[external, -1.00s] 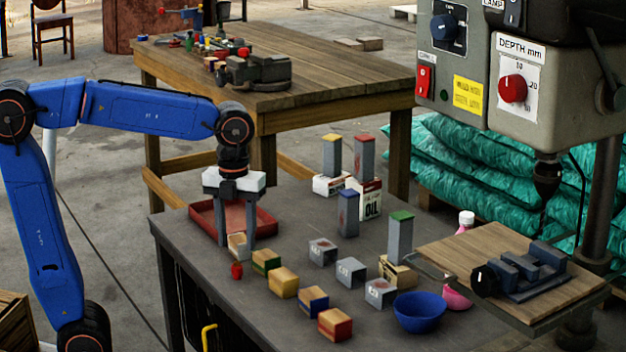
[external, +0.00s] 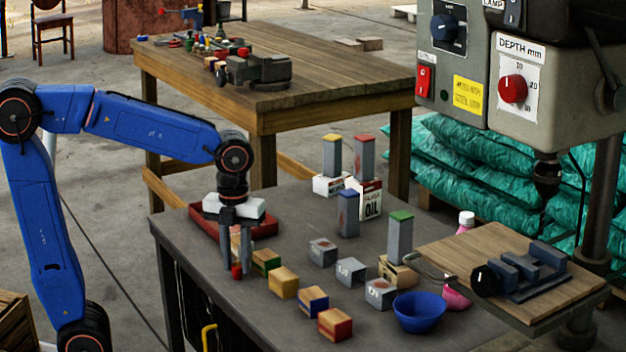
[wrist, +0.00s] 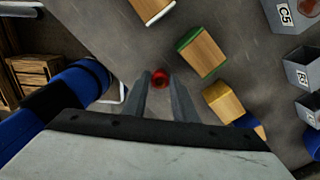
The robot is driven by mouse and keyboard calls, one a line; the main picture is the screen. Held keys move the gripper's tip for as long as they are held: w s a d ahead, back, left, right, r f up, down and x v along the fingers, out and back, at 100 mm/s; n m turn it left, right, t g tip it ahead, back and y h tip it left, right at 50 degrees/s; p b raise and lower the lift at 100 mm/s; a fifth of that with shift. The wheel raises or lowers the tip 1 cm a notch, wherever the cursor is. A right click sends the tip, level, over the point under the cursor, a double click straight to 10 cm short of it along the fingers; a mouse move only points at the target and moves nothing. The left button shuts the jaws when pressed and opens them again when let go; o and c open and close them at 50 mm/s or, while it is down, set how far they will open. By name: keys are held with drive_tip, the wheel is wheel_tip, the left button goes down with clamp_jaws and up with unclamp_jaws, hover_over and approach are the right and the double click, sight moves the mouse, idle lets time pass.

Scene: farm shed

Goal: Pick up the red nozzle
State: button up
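The red nozzle (external: 236,270) is a small red piece standing on the grey workbench near its left edge. In the wrist view the red nozzle (wrist: 160,79) shows from above, between the tips of my fingers and slightly ahead of them. My gripper (external: 235,274) points straight down over it, with a finger on either side. In the wrist view my gripper (wrist: 158,82) is open, with a gap between its fingers. I cannot tell whether either finger touches the nozzle.
Close by stand a green-edged wooden block (external: 266,262), a yellow block (external: 284,283) and grey labelled boxes (external: 323,252). A red tray (external: 205,222) lies behind my gripper. A blue bowl (external: 419,311) and a drill press vise (external: 522,270) are at the right.

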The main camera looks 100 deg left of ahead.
clamp_jaws()
drive_tip(key=shift+r, duration=0.15)
